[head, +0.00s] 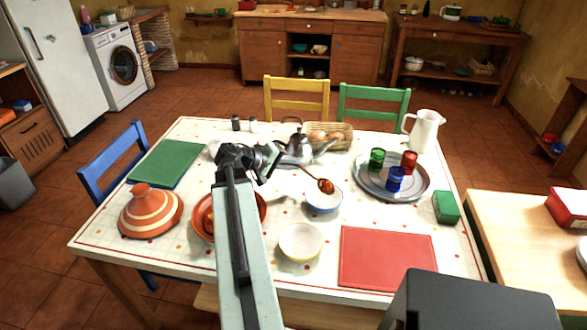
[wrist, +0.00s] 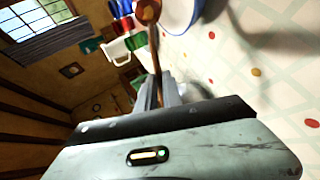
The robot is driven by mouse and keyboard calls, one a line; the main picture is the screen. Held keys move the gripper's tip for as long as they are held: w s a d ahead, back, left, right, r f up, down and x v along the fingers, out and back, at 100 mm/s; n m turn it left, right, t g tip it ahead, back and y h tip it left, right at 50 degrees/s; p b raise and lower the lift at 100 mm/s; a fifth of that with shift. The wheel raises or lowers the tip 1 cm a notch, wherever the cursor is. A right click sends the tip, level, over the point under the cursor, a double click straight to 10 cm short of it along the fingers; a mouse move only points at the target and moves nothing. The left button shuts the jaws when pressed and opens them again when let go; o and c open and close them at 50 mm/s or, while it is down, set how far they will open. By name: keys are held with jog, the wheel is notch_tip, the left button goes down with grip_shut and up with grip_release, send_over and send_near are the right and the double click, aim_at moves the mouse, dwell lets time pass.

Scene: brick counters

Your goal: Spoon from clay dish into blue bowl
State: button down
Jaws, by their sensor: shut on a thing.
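My gripper (head: 274,163) is shut on the handle of a wooden spoon (head: 326,186). The spoon reaches out to the right, and its rounded end overlaps the far rim of the blue bowl (head: 323,204) in the head view. In the wrist view the spoon (wrist: 148,14) runs up from between the fingers (wrist: 160,92), its end left of the blue bowl's edge (wrist: 193,18). I cannot tell how high it is above the bowl. The clay dish (head: 203,226) is on the table at left, partly hidden behind my arm.
A cream bowl (head: 300,242) stands in front of the blue bowl. A grey kettle (head: 296,149) is close behind my gripper. A tray (head: 415,193) with coloured glasses is at right, a red mat (head: 388,258) at front right, and a striped clay lid (head: 150,214) at left.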

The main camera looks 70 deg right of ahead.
jog(key=shift+w+a+f+m+g+h+b, duration=0.2)
jog(key=shift+m+g+h+b, duration=0.3)
jog(key=shift+b, duration=0.85)
jog(key=shift+w+a+f+m+g+h+b, duration=0.1)
jog(key=shift+f+m+g+h+b, duration=0.15)
jog(key=shift+g+b, duration=0.7)
jog(key=b, duration=0.2)
jog(key=shift+f+h+b, duration=0.1)
jog(key=shift+h+b, duration=0.15)
jog(key=shift+b, duration=0.05)
jog(key=shift+w+a+m+g+b, duration=0.1)
jog(key=shift+m+g+b, duration=0.25)
jog(key=shift+b, duration=0.05)
